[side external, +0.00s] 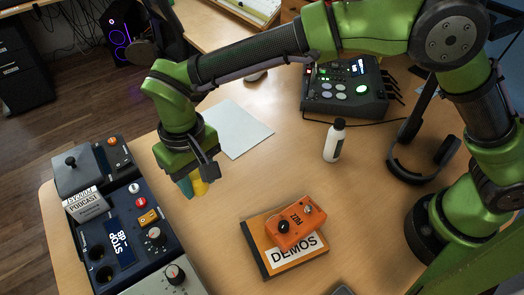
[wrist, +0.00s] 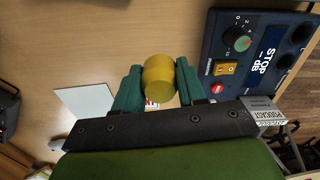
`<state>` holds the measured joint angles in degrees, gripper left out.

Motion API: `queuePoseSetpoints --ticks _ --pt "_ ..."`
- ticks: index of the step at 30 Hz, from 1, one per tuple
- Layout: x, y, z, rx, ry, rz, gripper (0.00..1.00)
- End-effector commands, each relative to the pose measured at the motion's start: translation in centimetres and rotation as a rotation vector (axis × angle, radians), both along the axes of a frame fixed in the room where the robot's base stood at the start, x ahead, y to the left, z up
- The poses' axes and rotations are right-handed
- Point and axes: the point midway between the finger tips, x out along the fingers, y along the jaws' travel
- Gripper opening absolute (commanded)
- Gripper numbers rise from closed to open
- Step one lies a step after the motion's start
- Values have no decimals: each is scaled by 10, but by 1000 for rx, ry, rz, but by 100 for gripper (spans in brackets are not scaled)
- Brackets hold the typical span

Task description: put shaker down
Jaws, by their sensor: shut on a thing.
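The shaker is a small yellow, rounded cylinder (side external: 201,187), partly hidden by a finger in the side external view. In the wrist view the shaker (wrist: 159,76) sits between the two teal fingers. My gripper (side external: 192,187) points down and is shut on it, with one finger on each side in the wrist view (wrist: 159,88). The shaker is over the wooden desk (side external: 215,222), to the right of the dark blue console. I cannot tell its exact height above the desk.
The blue console (side external: 125,205) with knobs stands left. An orange pedal (side external: 292,232) lies on a DEMOS box (side external: 262,250). White paper (side external: 237,130), a white bottle (side external: 333,142), headphones (side external: 400,165) and a mixer (side external: 345,100) lie farther back. The desk between console and box is clear.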

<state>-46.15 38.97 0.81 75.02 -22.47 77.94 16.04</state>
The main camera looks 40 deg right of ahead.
Motion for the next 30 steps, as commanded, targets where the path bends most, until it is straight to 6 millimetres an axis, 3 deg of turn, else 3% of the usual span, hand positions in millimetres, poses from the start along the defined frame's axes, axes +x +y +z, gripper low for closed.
queuePoseSetpoints --ticks 9,14,21,30 --pt "0 3 -52 -2 2 2 11" --pt "0 3 -64 0 0 1 11" --pt "0 3 -95 -2 2 1 11" --pt "0 3 -99 1 -1 1 11"
